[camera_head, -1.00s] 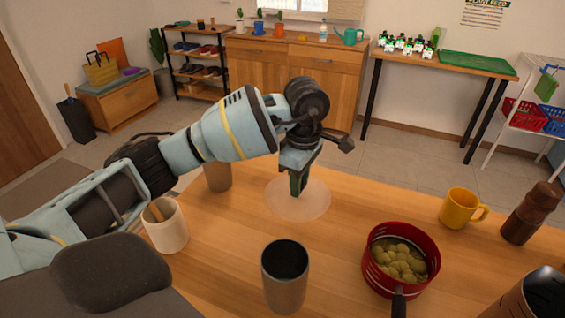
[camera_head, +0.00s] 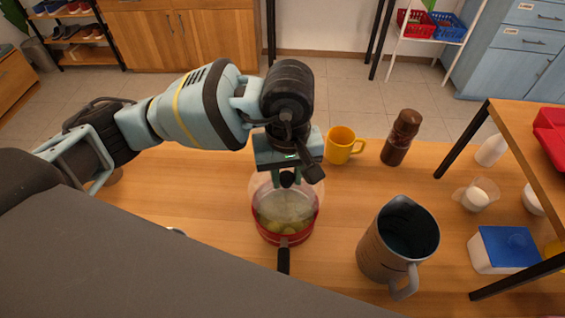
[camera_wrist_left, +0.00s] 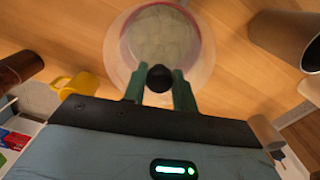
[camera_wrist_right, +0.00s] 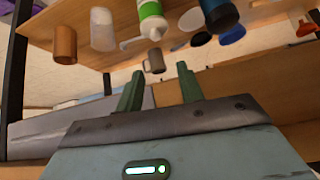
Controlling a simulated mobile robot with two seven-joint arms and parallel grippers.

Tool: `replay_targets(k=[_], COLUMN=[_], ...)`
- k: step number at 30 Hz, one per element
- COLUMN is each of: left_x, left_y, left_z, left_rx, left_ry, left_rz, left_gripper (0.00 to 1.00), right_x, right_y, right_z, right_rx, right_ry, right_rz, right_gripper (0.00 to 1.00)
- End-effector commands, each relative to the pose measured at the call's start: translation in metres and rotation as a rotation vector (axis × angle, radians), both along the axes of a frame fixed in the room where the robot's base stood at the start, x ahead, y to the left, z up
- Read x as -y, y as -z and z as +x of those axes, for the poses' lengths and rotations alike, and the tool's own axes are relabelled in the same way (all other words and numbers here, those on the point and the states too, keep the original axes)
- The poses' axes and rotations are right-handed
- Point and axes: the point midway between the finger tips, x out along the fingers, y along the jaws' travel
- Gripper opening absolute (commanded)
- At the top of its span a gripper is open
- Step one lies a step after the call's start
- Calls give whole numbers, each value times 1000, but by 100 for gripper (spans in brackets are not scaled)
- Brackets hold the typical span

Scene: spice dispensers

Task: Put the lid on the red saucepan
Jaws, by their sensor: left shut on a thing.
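The red saucepan (camera_head: 285,238) stands on the wooden table with yellowish lumps of food in it and its dark handle toward me. My left gripper (camera_head: 289,180) is shut on the dark knob of the clear round lid (camera_head: 263,186). The lid is over the saucepan, overlapping its opening; I cannot tell whether it touches the rim. In the left wrist view, the knob sits between the fingers (camera_wrist_left: 158,84), and the saucepan (camera_wrist_left: 125,45) shows through the lid (camera_wrist_left: 203,70). My right gripper (camera_wrist_left: 0,0) is absent there; the right wrist view shows its fingers (camera_wrist_right: 160,82) apart and empty.
A yellow mug (camera_head: 340,146) and a brown mill (camera_head: 399,140) stand behind the saucepan. A metal pitcher (camera_head: 384,240) stands to its right. A raised wooden shelf (camera_head: 515,125) is at the far right, with a blue-lidded box (camera_head: 500,250) under it.

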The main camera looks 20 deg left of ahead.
Motion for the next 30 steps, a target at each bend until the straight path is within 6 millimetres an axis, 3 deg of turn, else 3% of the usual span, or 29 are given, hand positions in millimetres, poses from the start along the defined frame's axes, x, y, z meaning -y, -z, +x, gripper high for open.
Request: replay_targets(k=[8,22,30], left_x=[0,0,0], left_y=[7,45,49], left_z=[0,0,1], left_rx=[-2,-5,0], left_ry=[-2,-3,-4], left_rz=[0,1,0], left_gripper=[2,2,2], right_x=[-2,-5,-5], right_y=[4,21,24], right_z=[-3,-11,-8], right_rx=[-9,-34,-32], right_ry=[5,11,8], right_rz=[4,12,11], right_gripper=[38,38,38])
